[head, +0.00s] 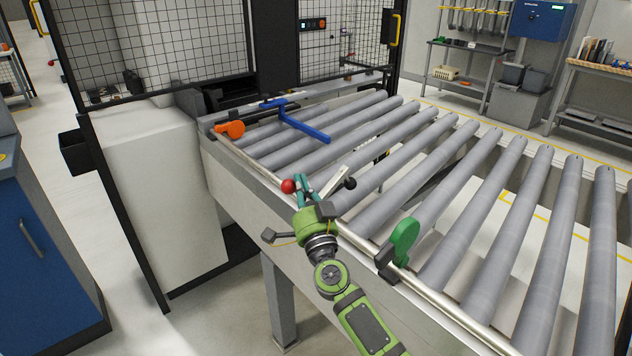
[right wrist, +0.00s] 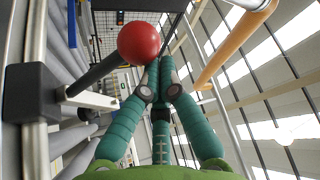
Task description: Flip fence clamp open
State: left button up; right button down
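A red ball knob (head: 289,186) sits at the near rail of the roller conveyor, beside my right gripper. In the right wrist view the red knob (right wrist: 138,43) is on a black lever that comes from a black block (right wrist: 32,92) on a metal rail. My right gripper (head: 303,178) has its teal fingers close to the knob, on its right. In the wrist view the fingers (right wrist: 160,68) are drawn together at the tips, with nothing visible held between them. A pale bar with a black ball (head: 350,183) lies just beyond the fingers. My left gripper is out of view.
A blue T-shaped bar (head: 303,126) lies over the far rollers. The grey rollers (head: 450,195) are otherwise bare. A mesh guard (head: 155,45) stands behind.

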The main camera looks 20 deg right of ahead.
aim_at(288, 187)
jog(key=a, duration=0.2)
jog(key=a+f, duration=0.1)
jog(key=shift+s+f+n, duration=0.1)
jog(key=shift+s+n, duration=0.2)
jog(key=shift+s, duration=0.05)
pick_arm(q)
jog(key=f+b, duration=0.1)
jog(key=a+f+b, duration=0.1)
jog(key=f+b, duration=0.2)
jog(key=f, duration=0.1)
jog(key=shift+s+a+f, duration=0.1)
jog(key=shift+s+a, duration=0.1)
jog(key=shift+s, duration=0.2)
pick_arm(e)
jog(key=shift+n+t+y, duration=0.3)
jog(key=shift+n+y, duration=0.3)
jog(key=shift+n, duration=0.3)
jog(key=f, duration=0.3)
jog(key=a+f, duration=0.1)
jog(key=f, duration=0.1)
jog(key=shift+s+f, duration=0.1)
jog(key=shift+s, duration=0.2)
